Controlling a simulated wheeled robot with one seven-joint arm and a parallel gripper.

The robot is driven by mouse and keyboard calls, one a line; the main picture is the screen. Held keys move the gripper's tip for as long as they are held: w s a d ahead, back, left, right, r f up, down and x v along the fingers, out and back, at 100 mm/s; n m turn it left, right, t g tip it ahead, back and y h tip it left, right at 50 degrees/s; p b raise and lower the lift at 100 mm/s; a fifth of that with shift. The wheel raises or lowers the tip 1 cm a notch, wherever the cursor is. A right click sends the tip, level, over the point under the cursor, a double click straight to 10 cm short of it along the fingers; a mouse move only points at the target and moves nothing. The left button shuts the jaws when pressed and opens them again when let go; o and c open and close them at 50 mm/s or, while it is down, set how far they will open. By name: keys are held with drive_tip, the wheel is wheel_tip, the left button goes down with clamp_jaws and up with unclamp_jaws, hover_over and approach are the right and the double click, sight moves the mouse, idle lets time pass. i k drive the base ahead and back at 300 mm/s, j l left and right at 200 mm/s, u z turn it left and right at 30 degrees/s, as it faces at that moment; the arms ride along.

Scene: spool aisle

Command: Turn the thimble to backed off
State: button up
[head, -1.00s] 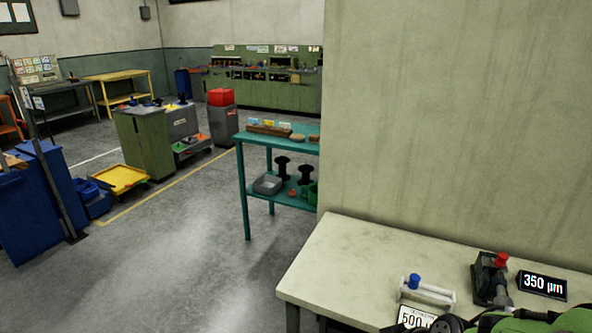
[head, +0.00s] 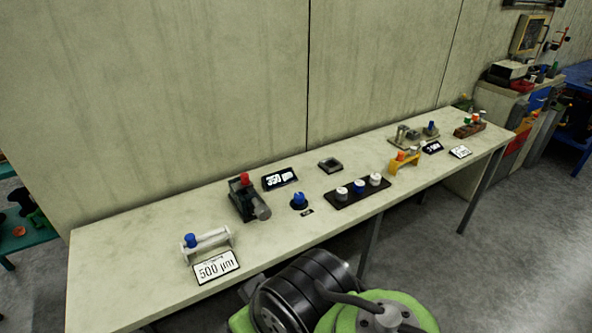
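A dark device (head: 242,204) with a red knob (head: 244,178) stands on the pale bench, left of the middle in the head view. A grey cylinder (head: 262,212), which looks like the thimble, sticks out of its front right side. Its turn position is too small to read. A black display (head: 280,178) stands behind it with blurred white digits. A white card reading 500 µm (head: 215,267) lies at the front left. My black and green arm parts show at the bottom, apart from the device. My gripper's fingers are not in view.
The pale bench (head: 130,260) runs along a wall. A white holder with a blue knob (head: 206,243) stands left of the device. A blue knob (head: 298,201), a black strip with several knobs (head: 341,200) and a yellow stand (head: 398,168) stand to the right.

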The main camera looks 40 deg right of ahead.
sight(261, 211)
drive_tip(key=z, duration=1.15)
